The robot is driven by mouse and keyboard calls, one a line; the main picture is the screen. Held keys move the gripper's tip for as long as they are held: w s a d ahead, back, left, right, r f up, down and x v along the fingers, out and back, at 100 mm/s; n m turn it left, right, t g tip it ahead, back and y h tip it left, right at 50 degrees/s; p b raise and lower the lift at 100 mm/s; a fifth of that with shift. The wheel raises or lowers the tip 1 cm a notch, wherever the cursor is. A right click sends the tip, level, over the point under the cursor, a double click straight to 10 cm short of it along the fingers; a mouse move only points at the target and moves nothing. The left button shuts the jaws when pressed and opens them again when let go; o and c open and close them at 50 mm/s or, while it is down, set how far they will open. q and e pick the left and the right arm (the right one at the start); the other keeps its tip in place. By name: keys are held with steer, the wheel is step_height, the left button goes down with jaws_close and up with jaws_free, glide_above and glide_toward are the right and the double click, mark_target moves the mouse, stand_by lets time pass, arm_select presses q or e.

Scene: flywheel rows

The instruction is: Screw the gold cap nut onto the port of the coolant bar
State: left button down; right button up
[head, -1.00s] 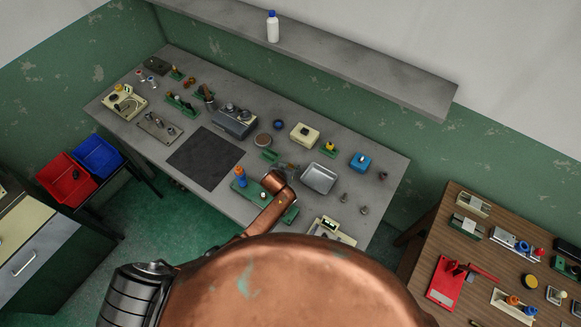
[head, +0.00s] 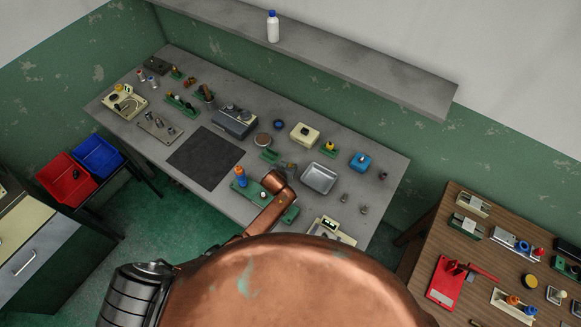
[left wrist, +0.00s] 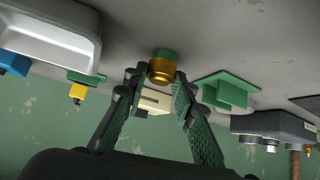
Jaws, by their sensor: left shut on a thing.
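My left gripper (left wrist: 160,74) is shut on the gold cap nut (left wrist: 161,71), which sits between the fingertips in the left wrist view. A green piece (left wrist: 164,53) shows right behind the nut; I cannot tell whether it is the port or whether the two are engaged. In the head view my left gripper (head: 288,167) is small and dark over the bench, left of the metal tray, and the nut cannot be made out there. A green bar (head: 291,214) with a blue and orange fitting (head: 241,178) lies partly under my copper arm; I cannot tell if it is the coolant bar.
The metal tray (head: 319,178) stands close to the right of the gripper. A cream box (head: 305,133), a blue box (head: 360,162) and a grey device (head: 235,121) stand further back. A dark mat (head: 205,158) is bare to the left. A shelf (head: 330,50) overhangs the rear.

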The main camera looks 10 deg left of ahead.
arm_select(q)
steer(key=shift+r, duration=0.1)
steer(key=shift+w+r, duration=0.1)
steer(key=shift+r, duration=0.4)
steer(key=shift+s+r, duration=0.2)
steer(key=shift+r, duration=1)
steer(key=s+a+f+b+v, duration=0.1)
steer(key=s+a+f+v, duration=0.1)
steer(key=v, duration=1.4)
steer(key=s+a+m+g+h, duration=0.1)
steer(key=s+a+m+h, duration=0.2)
steer(key=a+m+h, duration=0.1)
steer(key=shift+s+a+f+m+g+p, duration=0.25)
steer(key=shift+a+f+m+g+p, duration=0.2)
steer(key=shift+a+m, duration=0.4)
steer(key=shift+d+m, duration=0.15)
steer(key=shift+m, duration=0.1)
